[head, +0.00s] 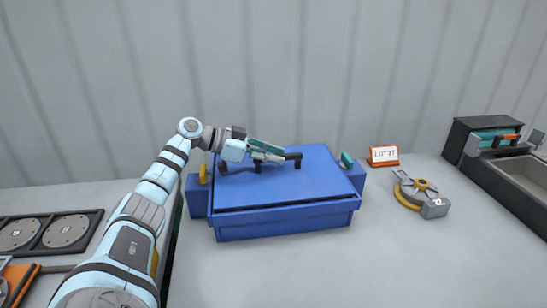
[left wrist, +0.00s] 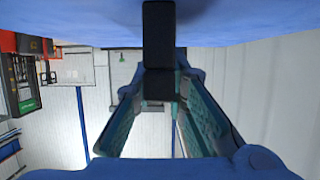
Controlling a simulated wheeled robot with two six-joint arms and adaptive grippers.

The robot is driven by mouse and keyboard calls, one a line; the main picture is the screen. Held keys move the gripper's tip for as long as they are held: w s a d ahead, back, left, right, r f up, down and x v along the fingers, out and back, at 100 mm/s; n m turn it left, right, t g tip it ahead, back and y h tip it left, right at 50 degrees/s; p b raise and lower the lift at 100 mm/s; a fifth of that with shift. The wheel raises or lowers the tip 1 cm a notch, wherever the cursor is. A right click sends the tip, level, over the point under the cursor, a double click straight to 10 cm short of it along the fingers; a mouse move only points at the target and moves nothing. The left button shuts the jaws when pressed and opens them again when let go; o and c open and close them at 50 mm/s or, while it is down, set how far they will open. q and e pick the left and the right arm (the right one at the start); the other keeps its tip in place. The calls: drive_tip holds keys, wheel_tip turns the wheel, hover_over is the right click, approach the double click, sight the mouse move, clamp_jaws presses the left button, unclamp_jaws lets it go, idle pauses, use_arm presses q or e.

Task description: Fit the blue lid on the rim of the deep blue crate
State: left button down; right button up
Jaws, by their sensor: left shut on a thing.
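The deep blue crate (head: 285,229) stands in the middle of the table. The blue lid (head: 310,181) lies flat over its opening, with a thin dark line between lid and crate along the front. I cannot tell whether it touches the rim all round. A black handle bar (head: 291,156) stands on the lid; it also shows in the left wrist view (left wrist: 158,38). My left gripper (head: 277,154) is shut on the handle from the left; its teal fingers (left wrist: 160,98) flank the bar in the left wrist view. My right gripper is out of view.
A yellow piece (head: 203,174) is at the crate's left side and a teal one (head: 346,160) at its right. A LOT 27 sign (head: 384,155) and a grey-yellow device (head: 421,193) lie right. A dark tray (head: 48,234) is left. Front right table is clear.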

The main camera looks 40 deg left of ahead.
use_arm(q)
drive_tip(key=shift+f, duration=0.15)
idle(0.5)
drive_tip(key=c, duration=1.5)
unclamp_jaws()
drive_tip(key=shift+c, duration=0.2)
drive_tip(key=shift+s+a, duration=0.25)
drive_tip(key=shift+s, duration=0.05)
drive_tip(key=v, duration=1.1)
drive_tip(key=shift+s, duration=0.2)
drive_tip(key=shift+w, duration=0.1)
